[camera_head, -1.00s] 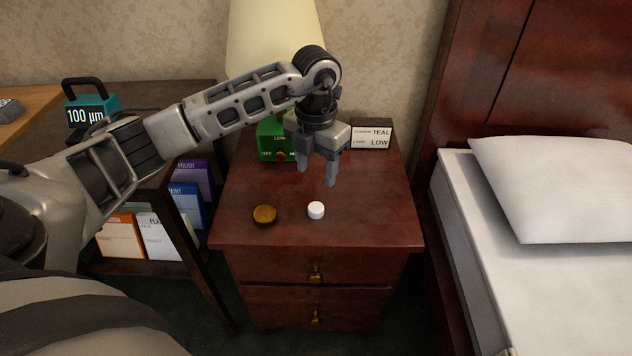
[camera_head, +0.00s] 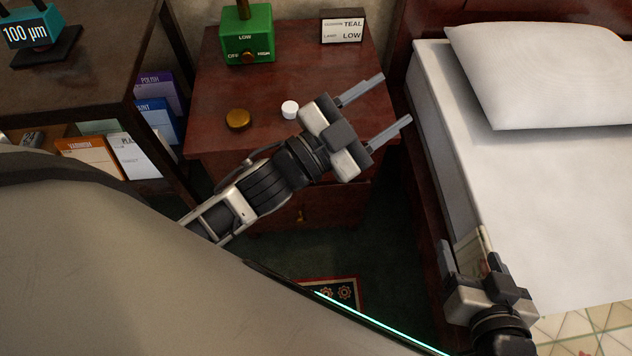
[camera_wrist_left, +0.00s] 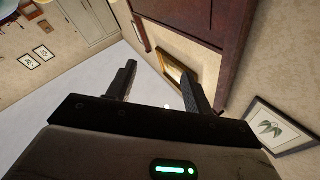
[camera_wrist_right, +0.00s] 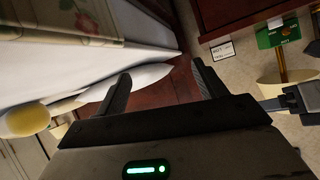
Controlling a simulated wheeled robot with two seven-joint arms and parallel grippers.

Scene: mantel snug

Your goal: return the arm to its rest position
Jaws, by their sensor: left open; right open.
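My left arm comes in from the left, and its gripper (camera_head: 394,100) is open and empty. It points to the upper right, over the right front part of the nightstand (camera_head: 205,95) in the picture. Its two open fingers also show in the left wrist view (camera_wrist_left: 158,70), with nothing between them. My right gripper (camera_head: 472,260) is at the lower right, beside the bed. Its fingers are apart in the right wrist view (camera_wrist_right: 160,70), with nothing held.
The nightstand bears a gold-brown disc (camera_head: 238,120), a white cap-like piece (camera_head: 290,109), a green switch box (camera_head: 246,35) and a small sign (camera_head: 342,27). The bed (camera_head: 540,200) stands to the right, a dark shelf (camera_head: 80,85) to the left.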

